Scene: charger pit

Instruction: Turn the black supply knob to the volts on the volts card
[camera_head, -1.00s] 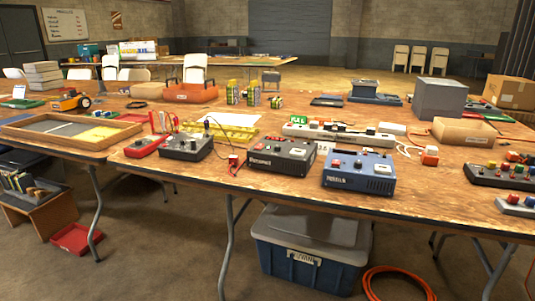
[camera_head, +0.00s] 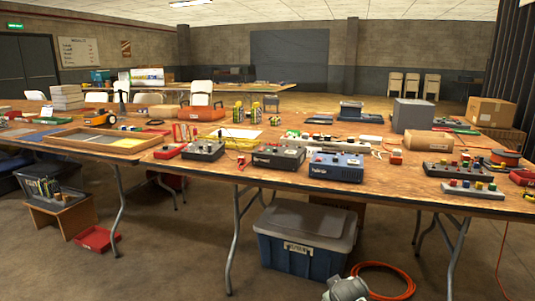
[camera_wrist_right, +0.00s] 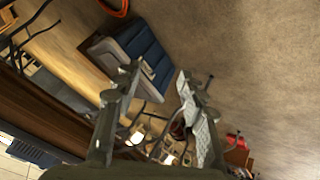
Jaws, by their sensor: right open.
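A black supply box (camera_head: 278,157) with small knobs and a pale panel sits near the front edge of the table. A dark grey box (camera_head: 203,150) with knobs stands to its left, and a blue box (camera_head: 336,167) to its right. The knob markings and settings are too small to read, and I cannot pick out the volts card. My right gripper (camera_wrist_right: 156,78) is open and empty in the right wrist view, its fingers over the floor and a lidded bin, away from the boxes. My left gripper is not in view.
The wooden table (camera_head: 395,195) is crowded with a wooden tray (camera_head: 62,146), switch panels (camera_head: 463,172) and a grey box (camera_head: 411,115). Below it, a blue bin (camera_head: 305,256) with a grey lid and an orange hose (camera_head: 390,268) lie on the floor. The floor in front is mostly clear.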

